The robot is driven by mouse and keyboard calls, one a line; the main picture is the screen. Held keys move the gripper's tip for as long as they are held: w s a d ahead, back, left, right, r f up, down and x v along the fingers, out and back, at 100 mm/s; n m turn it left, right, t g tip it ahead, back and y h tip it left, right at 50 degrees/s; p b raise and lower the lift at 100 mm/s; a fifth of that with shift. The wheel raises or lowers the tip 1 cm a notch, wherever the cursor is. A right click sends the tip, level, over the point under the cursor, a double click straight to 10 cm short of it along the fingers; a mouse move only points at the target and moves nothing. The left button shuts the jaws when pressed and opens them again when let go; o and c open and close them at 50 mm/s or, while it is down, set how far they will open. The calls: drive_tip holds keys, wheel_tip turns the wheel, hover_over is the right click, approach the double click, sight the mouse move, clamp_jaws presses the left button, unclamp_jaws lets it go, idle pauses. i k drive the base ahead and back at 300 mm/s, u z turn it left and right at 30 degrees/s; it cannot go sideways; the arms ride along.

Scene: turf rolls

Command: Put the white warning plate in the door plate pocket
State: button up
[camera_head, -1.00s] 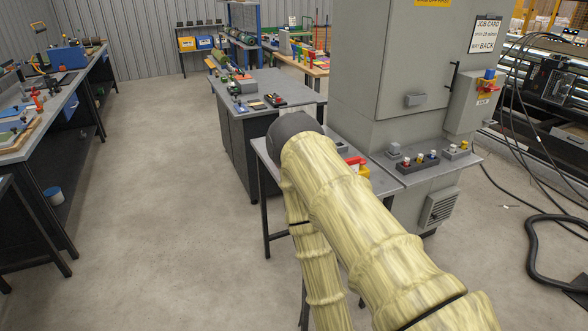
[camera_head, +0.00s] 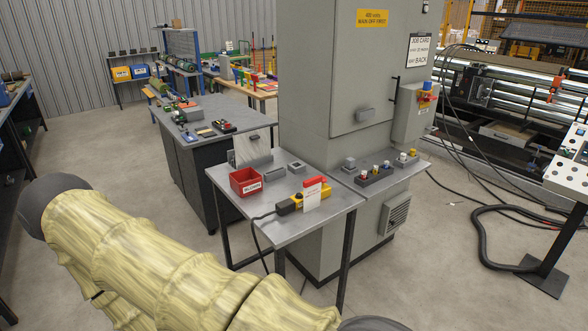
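A pale, whitish upright plate (camera_head: 252,146) stands at the back left of the small grey table, in what looks like a grey holder. I cannot read it, so I cannot tell if it is the warning plate. The tall grey cabinet's door (camera_head: 352,60) is shut. A white card (camera_head: 312,196) is at a red and yellow device on the table. My sleeved arm crosses the lower left. My gripper is out of view.
The small table (camera_head: 318,223) also holds a red bin (camera_head: 245,182). A side shelf (camera_head: 415,170) carries several small knobs. A grey bench (camera_head: 175,128) stands behind on the left. A black hose (camera_head: 483,235) lies on the floor at right. Floor at left is clear.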

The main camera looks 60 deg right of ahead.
sight(365, 118)
drive_tip(key=i, duration=0.7)
drive_tip(key=z, duration=1.7)
